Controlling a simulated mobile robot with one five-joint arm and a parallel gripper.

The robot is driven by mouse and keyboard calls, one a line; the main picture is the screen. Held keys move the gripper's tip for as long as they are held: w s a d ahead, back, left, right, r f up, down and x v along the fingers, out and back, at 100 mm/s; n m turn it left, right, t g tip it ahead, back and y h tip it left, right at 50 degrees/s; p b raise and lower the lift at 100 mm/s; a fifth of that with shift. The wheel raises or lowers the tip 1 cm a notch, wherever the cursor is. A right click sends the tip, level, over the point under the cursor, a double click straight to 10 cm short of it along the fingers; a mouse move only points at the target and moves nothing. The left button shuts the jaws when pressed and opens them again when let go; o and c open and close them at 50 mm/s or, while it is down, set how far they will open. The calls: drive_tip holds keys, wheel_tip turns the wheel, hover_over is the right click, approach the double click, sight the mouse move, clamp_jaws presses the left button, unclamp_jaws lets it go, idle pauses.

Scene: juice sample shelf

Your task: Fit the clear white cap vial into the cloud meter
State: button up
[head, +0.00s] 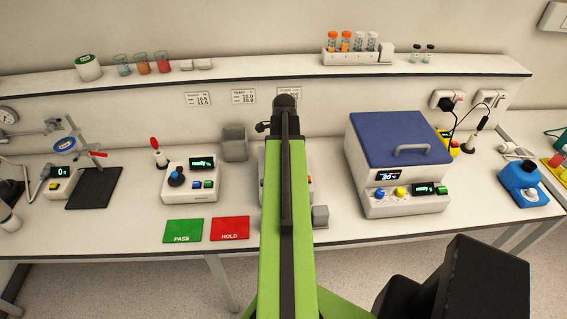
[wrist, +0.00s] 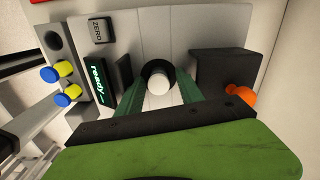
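The cloud meter shows in the wrist view as a pale housing (wrist: 210,22) with a lit "ready" display and a ZERO button. A dark round socket (wrist: 156,68) is in its top. A white cap (wrist: 159,85) shows at this socket; the vial body below it is hidden. My gripper (wrist: 159,78) points down at the socket, with one green finger on each side of the cap. The fingers look apart from the cap, with a narrow gap showing. In the head view, my arm hides the gripper and most of the meter.
A dark block (wrist: 222,70) and an orange round part (wrist: 240,96) are right of the socket. In the head view, a blue-lidded machine (head: 398,140) stands at right, and a smaller instrument (head: 190,182) stands left. Green PASS (head: 183,231) and red HOLD (head: 230,229) mats lie at the front.

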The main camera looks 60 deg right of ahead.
wheel_tip(320, 180, up, 18)
drive_tip(key=p, duration=1.7)
drive_tip(key=shift+f, duration=0.25)
drive_tip(key=w+a+f+n+b, duration=0.3)
drive_tip(key=w+a+f+b, duration=0.3)
drive_tip(key=w+a, duration=0.5)
drive_tip(key=w+a+f+n+b, duration=0.3)
drive_tip(key=w+a+f+b, duration=0.3)
drive_tip(key=w+a, duration=0.45)
drive_tip(key=a+f+n+b, duration=0.4)
drive_tip(key=a+n, duration=0.6)
drive_tip(key=a, duration=0.4)
drive_tip(key=a+f+n+b, duration=0.4)
drive_tip(key=a+n, duration=0.7)
drive_tip(key=a, duration=0.4)
drive_tip(key=shift+a+f+b, duration=0.2)
drive_tip(key=shift+f+b, duration=0.1)
drive_tip(key=shift+f, duration=0.2)
